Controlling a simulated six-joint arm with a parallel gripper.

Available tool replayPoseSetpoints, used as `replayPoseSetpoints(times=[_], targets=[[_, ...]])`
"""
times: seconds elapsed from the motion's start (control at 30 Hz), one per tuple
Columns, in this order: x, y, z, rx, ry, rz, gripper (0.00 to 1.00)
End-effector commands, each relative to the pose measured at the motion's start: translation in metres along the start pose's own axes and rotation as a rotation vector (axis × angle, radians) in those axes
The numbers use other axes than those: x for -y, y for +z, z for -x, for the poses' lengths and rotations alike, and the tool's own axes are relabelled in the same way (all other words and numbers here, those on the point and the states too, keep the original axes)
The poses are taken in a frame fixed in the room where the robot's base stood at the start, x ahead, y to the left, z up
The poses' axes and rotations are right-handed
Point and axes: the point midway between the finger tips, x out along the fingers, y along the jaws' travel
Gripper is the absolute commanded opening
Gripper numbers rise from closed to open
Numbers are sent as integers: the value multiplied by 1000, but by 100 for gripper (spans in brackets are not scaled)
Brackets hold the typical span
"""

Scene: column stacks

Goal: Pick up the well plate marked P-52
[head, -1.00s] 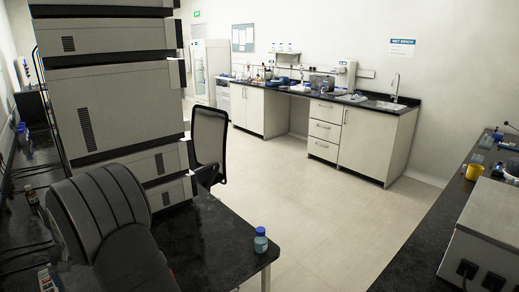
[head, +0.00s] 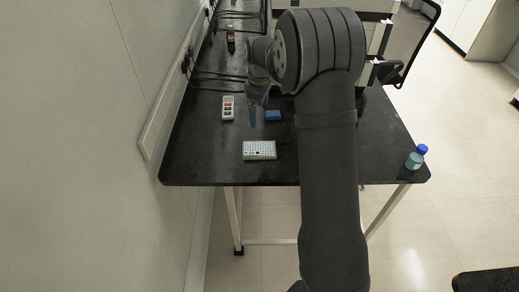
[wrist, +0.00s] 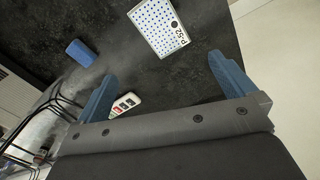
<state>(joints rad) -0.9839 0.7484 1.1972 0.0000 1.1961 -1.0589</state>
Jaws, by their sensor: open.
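The well plate marked P-52 (head: 259,150) lies flat near the front edge of the black bench in the head view. In the wrist view the plate (wrist: 158,27) shows a white top with blue wells and the label P-52 on its side. My gripper (wrist: 165,85) is open, with its two blue fingers wide apart and nothing between them. The plate is apart from the fingers, beyond their tips. In the head view my gripper (head: 253,117) hangs over the bench behind the plate, partly hidden by my arm.
A blue block (head: 273,115) and a small white device (head: 228,108) lie on the bench behind the plate. A blue-capped bottle (head: 416,158) stands at the right front corner. Cables (head: 215,78) run along the back left. The bench around the plate is clear.

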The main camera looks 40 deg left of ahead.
Motion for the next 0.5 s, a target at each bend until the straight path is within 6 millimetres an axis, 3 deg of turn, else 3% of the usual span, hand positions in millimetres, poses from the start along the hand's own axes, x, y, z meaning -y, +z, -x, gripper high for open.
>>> replayPoseSetpoints(times=[0.13, 0.33, 0.5], targets=[[-1, 0, -1, 0, 0, 208, 100], [-1, 0, -4, 0, -1, 328, 100], [0, 1, -30, 2, -4, 335, 100]])
